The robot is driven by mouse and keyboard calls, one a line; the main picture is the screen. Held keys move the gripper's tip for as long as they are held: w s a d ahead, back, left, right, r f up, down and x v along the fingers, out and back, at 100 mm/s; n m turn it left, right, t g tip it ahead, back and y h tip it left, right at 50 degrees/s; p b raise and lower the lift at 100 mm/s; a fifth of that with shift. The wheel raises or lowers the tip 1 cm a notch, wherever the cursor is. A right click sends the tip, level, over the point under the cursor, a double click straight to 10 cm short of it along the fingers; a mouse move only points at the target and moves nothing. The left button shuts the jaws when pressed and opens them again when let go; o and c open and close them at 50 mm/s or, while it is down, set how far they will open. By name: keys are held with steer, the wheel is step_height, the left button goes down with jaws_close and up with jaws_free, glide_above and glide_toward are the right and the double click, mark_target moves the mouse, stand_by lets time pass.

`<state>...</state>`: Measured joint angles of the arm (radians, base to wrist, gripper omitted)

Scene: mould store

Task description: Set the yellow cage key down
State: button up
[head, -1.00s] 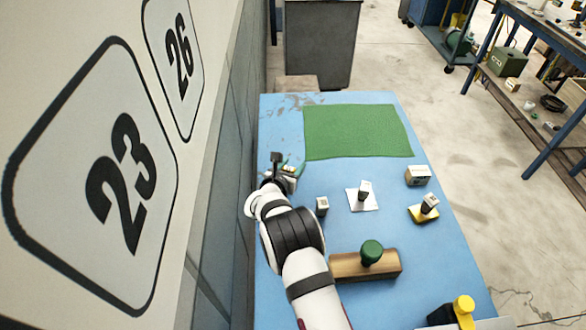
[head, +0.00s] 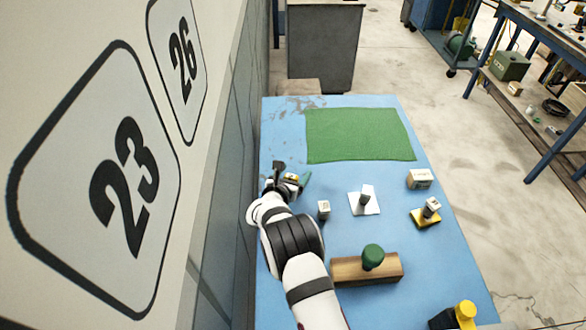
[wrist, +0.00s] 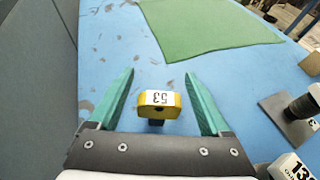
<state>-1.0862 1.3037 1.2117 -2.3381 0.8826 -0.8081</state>
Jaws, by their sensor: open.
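The yellow cage key (wrist: 158,104), a small yellow block with a white label reading 53, is upright on the blue table between my fingers. A short dark part shows below it. My gripper (wrist: 160,95) is open, with a green finger on each side and a clear gap to the key on both sides. In the head view my gripper (head: 290,178) is near the table's left edge, with the key (head: 292,178) small and partly hidden between the fingers.
A green mat (head: 358,134) covers the table's far part. To the right are a small white-topped block (head: 323,210), a stem on a white plate (head: 367,194), another on a yellow plate (head: 430,208), and a white-faced box (head: 420,179). A green-knobbed wooden block (head: 366,268) is nearer. A wall runs close on the left.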

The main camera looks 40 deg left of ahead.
mark_target(290, 178)
steer(key=v, duration=0.4)
steer(key=shift+a, duration=0.1)
step_height(290, 178, up, 6)
steer(key=w+d+r+m+h, duration=0.2)
steer(key=w+d+r+m, duration=0.1)
steer(key=d, duration=0.3)
steer(key=w+d+r+m+h, duration=0.2)
steer(key=w+d+r+m, duration=0.15)
steer(key=d, duration=0.25)
steer(key=d+r+m+g+h, duration=0.25)
steer(key=d+m, duration=0.35)
steer(key=d, duration=0.5)
steer(key=d+r+m+g+h, duration=0.1)
steer(key=d+r+m+h, duration=0.3)
steer(key=d+m, duration=0.5)
steer(key=s+d+r+m+g, duration=0.1)
steer(key=s+d+m+g, duration=0.6)
steer(key=s+d+m, duration=0.8)
steer(key=s+f+m+g+y, duration=0.1)
steer(key=s+m+y, duration=0.6)
steer(key=s, duration=1)
steer(key=shift+a+m+g, duration=0.4)
steer(key=shift+m+g, duration=0.15)
steer(key=shift+m, duration=0.7)
